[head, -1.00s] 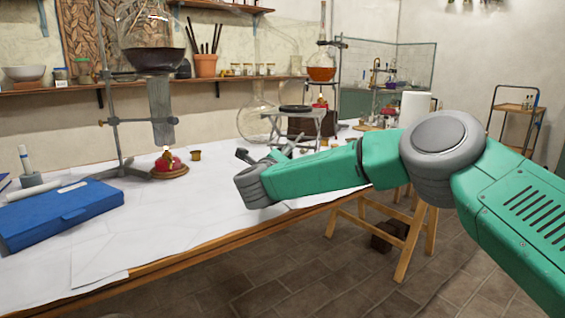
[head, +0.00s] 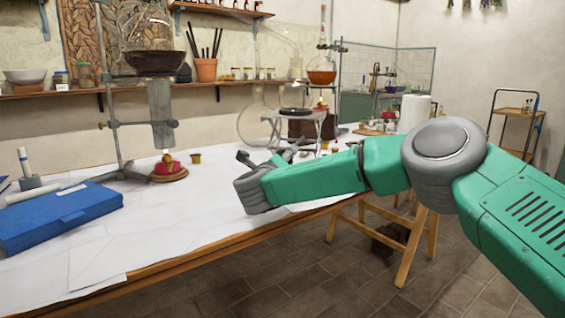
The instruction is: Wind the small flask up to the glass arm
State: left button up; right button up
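A clear round glass flask (head: 258,122) stands on the table's far side; I cannot tell if it is the small flask. Beside it on the right is a grey jack-like stand (head: 296,128) with a dark round top (head: 295,110). A faint glass arm (head: 283,45) curves above them. My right gripper (head: 270,155) is at the table's front side, short of the stand and apparently touching nothing. Its dark fingers look spread, with the wrist partly hiding them. My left gripper is out of view.
A blue case (head: 60,215) lies at left. The white tabletop (head: 170,225) is clear in front.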

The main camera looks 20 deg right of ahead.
jog(key=shift+r, duration=0.1)
jog(key=shift+s, duration=0.15)
jog(key=v, duration=1.1)
jog(key=shift+s+a, duration=0.25)
jog(key=shift+f, duration=0.2)
